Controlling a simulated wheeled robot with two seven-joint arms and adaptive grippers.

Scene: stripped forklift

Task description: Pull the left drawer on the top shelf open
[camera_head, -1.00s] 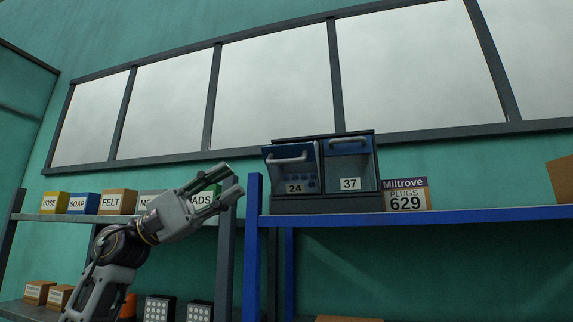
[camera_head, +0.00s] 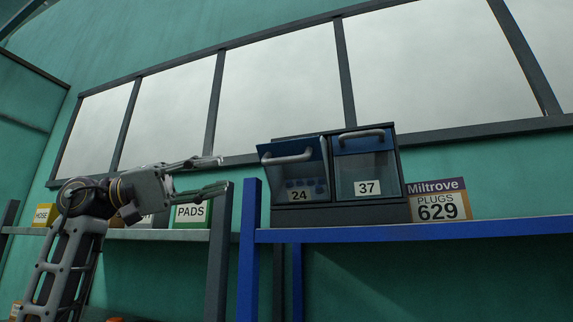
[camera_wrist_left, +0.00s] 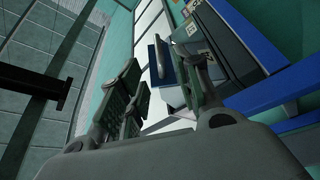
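The left drawer (camera_head: 294,172), labelled 24, has a blue top edge and a clear front with small blue items behind it. It juts out from its dark cabinet (camera_head: 340,214) on the blue shelf, past the right drawer (camera_head: 367,175), labelled 37. Its pale bar handle (camera_head: 288,157) is on the upper front. My left gripper (camera_head: 222,174) is open and empty, left of the drawer and apart from it in the head view. In the left wrist view the handle (camera_wrist_left: 153,62) shows beyond the spread fingers (camera_wrist_left: 158,72). My right gripper is not in view.
The blue shelf (camera_head: 420,233) has an upright post (camera_head: 249,245) below and left of the drawers. A Miltrove plugs box (camera_head: 440,200) stands right of the cabinet. A green PADS box (camera_head: 192,214) sits on the grey shelf behind my left gripper.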

